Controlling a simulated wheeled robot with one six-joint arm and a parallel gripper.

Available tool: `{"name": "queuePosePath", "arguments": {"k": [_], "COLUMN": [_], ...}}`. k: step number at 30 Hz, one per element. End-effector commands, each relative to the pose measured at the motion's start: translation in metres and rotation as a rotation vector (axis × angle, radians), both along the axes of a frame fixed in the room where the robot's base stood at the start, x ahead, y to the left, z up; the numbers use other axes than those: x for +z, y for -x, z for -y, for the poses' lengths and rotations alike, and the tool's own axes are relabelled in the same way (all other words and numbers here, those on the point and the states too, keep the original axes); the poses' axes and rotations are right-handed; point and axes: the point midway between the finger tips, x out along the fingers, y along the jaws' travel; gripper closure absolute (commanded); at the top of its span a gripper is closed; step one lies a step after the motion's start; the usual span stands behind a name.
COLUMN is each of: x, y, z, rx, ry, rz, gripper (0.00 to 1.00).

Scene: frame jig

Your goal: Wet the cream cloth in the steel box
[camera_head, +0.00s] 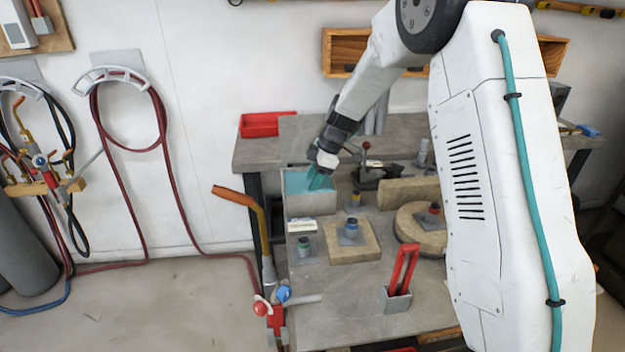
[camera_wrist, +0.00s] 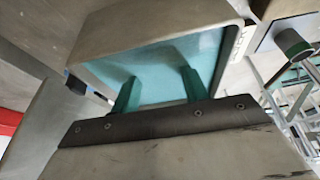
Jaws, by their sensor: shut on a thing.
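The steel box (camera_head: 311,204) stands at the left side of the bench, open at the top, with a teal liquid surface inside. In the wrist view the box (camera_wrist: 120,35) fills the upper middle. My gripper (camera_head: 318,182) points down into the box at the liquid. In the wrist view the two teal fingers of my gripper (camera_wrist: 159,80) reach into the teal area, spaced apart. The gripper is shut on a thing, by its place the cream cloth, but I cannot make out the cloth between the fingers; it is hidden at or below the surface.
A white labelled piece (camera_head: 302,226) sits just in front of the box. Square (camera_head: 368,250) and round (camera_head: 405,226) blocks, a toggle clamp (camera_head: 372,172) and a red-handled tool (camera_head: 404,266) stand nearby. A torch (camera_head: 262,240) hangs at the bench's left edge. A red bin (camera_head: 262,124) stands behind.

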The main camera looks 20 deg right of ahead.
Motion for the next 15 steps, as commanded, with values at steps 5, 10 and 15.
{"name": "queuePosePath", "arguments": {"k": [5,10,15], "x": [0.0,0.003,0.016], "y": [0.0,0.0,-0.001], "z": [0.0,0.0,0.0], "rx": [0.0,0.001,0.0], "ry": [0.0,0.0,0.0], "rz": [0.0,0.001,0.003], "gripper": [0.77,0.77,0.77]}}
